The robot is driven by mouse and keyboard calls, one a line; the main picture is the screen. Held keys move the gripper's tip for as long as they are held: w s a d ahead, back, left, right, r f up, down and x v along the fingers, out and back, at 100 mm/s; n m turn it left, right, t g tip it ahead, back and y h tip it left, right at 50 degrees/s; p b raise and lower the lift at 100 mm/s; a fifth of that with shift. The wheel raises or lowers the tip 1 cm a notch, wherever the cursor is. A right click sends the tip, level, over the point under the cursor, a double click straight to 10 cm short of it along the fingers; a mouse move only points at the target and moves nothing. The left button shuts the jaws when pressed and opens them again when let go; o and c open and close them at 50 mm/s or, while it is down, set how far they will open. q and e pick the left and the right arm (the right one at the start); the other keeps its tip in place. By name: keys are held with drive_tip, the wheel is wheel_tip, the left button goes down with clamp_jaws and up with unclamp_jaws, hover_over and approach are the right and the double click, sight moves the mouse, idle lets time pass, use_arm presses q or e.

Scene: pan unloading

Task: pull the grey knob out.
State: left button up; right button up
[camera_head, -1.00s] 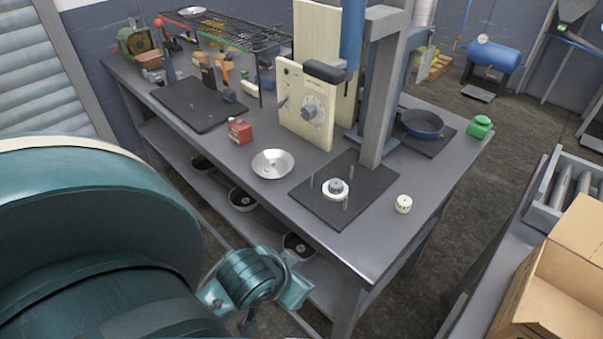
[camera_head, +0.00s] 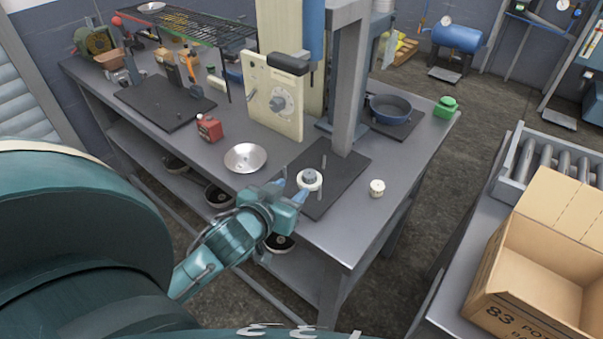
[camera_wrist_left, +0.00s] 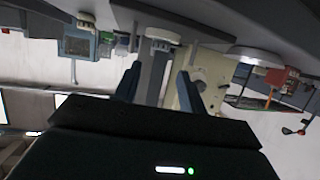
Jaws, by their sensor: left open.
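A grey knob (camera_head: 310,175) stands in a white round collar (camera_head: 308,185) on a black mat (camera_head: 335,165) near the table's front edge. My left gripper (camera_head: 290,191) is open, just left of the collar, its fingers pointing toward it. No contact can be made out. In the left wrist view the picture is turned over; the white collar (camera_wrist_left: 160,32) lies beyond the open fingers of the left gripper (camera_wrist_left: 157,76). Nothing shows between the fingers. A round grey dial (camera_head: 283,101) is on a cream panel box (camera_head: 262,82) farther back. My right gripper is out of view.
Thin pins stand on the mat around the collar. A grey post (camera_head: 348,85) rises behind. A blue pan (camera_head: 390,108) sits at the back right.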

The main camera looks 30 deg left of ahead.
sight(309, 173)
use_arm(q)
drive_tip(key=x, duration=0.8)
drive_tip(key=shift+w+p, duration=0.1)
drive_tip(key=shift+p, duration=0.2)
drive_tip(key=shift+c, duration=0.4)
drive_tip(key=c, duration=0.7)
